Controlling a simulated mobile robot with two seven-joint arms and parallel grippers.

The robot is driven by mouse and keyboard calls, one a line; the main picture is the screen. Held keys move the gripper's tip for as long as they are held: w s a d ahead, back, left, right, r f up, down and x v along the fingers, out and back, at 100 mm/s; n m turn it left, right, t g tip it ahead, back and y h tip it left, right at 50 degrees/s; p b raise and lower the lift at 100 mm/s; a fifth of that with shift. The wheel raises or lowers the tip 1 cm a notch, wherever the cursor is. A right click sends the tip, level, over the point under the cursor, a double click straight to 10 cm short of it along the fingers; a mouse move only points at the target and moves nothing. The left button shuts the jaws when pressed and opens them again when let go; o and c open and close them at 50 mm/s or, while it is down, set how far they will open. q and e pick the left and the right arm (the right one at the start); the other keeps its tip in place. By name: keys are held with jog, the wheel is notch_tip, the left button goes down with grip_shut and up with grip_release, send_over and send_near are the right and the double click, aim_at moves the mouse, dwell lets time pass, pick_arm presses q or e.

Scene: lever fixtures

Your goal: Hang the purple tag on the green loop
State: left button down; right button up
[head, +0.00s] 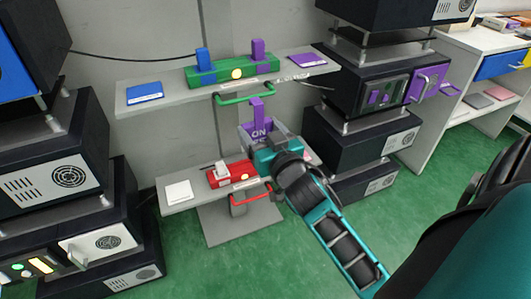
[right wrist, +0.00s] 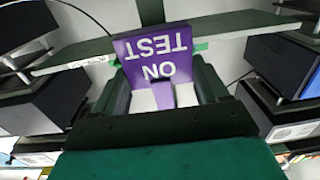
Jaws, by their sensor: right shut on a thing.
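The purple tag (head: 262,127), lettered "ON TEST", is in my right gripper (head: 262,142). In the right wrist view the tag (right wrist: 153,52) stands up from between the two fingers (right wrist: 172,95), with its lettering upside down. In the head view its narrow upper part overlaps the right side of the green loop (head: 236,99). The green loop hangs under the front of the upper shelf, below the green lever block (head: 222,72). In the right wrist view the tag hides most of the loop, and I cannot tell whether they touch. My left gripper is not in view.
Dark equipment stacks stand on both sides.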

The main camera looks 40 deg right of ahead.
aim_at(265, 133)
jog(key=shift+w+d+f, duration=0.1)
jog(key=shift+d+f, duration=0.4)
jog(key=shift+f, duration=0.2)
jog(key=shift+w+d+f+b, duration=0.1)
jog(key=shift+w+d+b, duration=0.1)
jog(key=shift+d+b, duration=0.15)
jog(key=shift+x, duration=0.75)
jog(key=f+b+x, duration=0.1)
jog(key=b+x, duration=0.2)
jog(key=x, duration=0.3)
jog(key=shift+f, duration=0.15)
jog(key=shift+w, duration=0.1)
jog(key=o, duration=1.1)
jog(key=shift+c, duration=0.2)
